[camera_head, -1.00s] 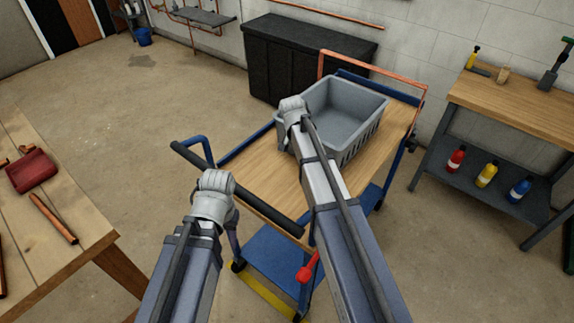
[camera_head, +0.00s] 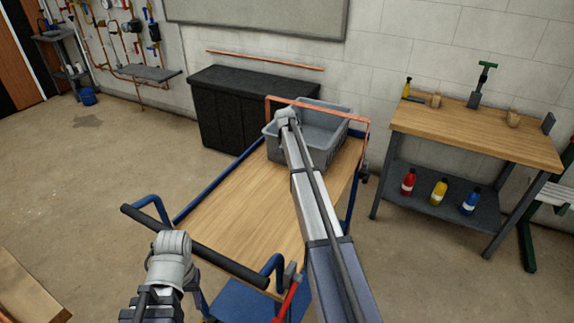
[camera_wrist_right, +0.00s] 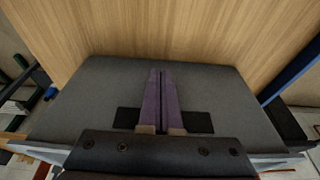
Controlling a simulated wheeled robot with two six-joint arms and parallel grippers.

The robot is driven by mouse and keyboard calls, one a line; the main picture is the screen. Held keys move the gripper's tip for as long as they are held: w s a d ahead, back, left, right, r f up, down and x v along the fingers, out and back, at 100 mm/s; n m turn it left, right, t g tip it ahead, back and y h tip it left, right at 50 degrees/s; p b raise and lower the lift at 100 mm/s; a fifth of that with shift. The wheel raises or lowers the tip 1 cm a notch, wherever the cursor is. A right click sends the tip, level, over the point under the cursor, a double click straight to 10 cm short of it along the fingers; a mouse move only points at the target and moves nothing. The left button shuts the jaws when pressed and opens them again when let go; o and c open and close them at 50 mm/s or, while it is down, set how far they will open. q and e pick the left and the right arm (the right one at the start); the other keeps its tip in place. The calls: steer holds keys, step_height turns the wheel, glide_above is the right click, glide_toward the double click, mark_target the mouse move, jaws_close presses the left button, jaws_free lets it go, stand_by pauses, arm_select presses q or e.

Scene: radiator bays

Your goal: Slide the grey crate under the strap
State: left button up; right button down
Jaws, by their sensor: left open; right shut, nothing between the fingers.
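The grey crate (camera_head: 323,140) sits at the far end of the wooden cart deck (camera_head: 235,195). The copper-coloured strap (camera_head: 340,114) stands as a hoop there, and its top bar crosses over the crate in the head view; the crate's far rim shows beyond it. My right gripper (camera_head: 287,115) is at the crate's near left rim, its fingers hidden in the head view. The right wrist view shows its purple fingers (camera_wrist_right: 160,90) shut and empty over a grey surface; contact is unclear. My left gripper (camera_head: 172,243) is open at the cart's black handle (camera_head: 215,256), fingers mostly hidden.
A black cabinet (camera_head: 232,112) stands behind the cart by the wall. A workbench (camera_head: 470,130) with bottles on its lower shelf is at the right. A red lever (camera_head: 287,302) hangs at the cart's near end. The near and middle deck is clear.

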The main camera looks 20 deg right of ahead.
stand_by(0.4)
steer(key=p+v, duration=0.9)
steer(key=v, duration=0.1)
steer(key=shift+p, duration=0.3)
steer(key=shift+s+d+f, duration=0.1)
steer(key=shift+s, duration=0.05)
